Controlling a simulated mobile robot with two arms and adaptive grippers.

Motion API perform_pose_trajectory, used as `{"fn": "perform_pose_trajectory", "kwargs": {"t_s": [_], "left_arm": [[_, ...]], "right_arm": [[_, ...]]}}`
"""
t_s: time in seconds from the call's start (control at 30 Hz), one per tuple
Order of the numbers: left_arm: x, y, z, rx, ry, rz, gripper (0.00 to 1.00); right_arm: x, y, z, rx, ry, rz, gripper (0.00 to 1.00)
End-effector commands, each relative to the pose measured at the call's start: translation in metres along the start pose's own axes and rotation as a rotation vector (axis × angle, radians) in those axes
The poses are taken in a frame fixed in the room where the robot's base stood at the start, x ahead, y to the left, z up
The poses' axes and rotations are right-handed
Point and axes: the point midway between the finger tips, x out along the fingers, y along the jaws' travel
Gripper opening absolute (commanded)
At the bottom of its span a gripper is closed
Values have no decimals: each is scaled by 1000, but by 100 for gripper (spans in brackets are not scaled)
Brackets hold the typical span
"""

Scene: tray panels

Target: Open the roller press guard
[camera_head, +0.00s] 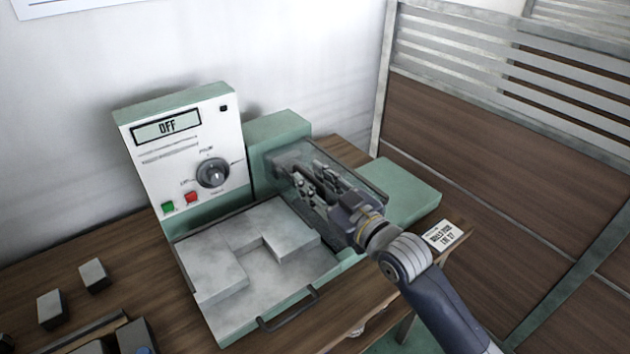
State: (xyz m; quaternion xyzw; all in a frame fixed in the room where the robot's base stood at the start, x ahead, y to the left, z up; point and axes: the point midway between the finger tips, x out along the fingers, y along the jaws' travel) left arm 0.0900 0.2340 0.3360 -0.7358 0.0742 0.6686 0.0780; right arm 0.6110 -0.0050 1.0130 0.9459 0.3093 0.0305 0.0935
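The roller press (190,145) is a white and green machine on the wooden table, with a display that reads OFF. A smoky, see-through panel with a dark frame, which looks like the guard (372,182), is at its right side. My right gripper (304,184) reaches in from the lower right and overlaps this panel. Its fingers are dark and small against the panel, so I cannot tell their gap or whether they touch it. The arm and gripper hide part of the panel and what lies behind it. My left gripper is not in view.
A pale stepped tray (215,270) with a dark front handle (290,312) lies before the press. The press has a dial (212,173), a green button and a red button. Small grey blocks (93,275) stand at left. A sign card (443,235) lies at right. A slatted partition (480,130) stands behind.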

Motion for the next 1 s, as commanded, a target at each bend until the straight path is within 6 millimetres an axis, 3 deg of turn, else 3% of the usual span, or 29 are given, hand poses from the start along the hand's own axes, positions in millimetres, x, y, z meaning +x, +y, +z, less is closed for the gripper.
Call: {"fn": "perform_pose_trajectory", "kwargs": {"t_s": [0.07,0.17,0.2,0.67,0.9,1.0], "left_arm": [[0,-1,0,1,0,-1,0],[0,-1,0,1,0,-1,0],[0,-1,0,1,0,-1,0],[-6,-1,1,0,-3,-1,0],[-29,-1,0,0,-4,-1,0],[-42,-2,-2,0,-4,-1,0]], "right_arm": [[0,0,0,0,0,0,25],[0,0,0,0,0,0,3],[0,0,0,0,0,1,0],[0,3,-5,18,1,3,0],[0,12,-21,128,2,6,0],[0,18,-30,285,4,6,0]]}}
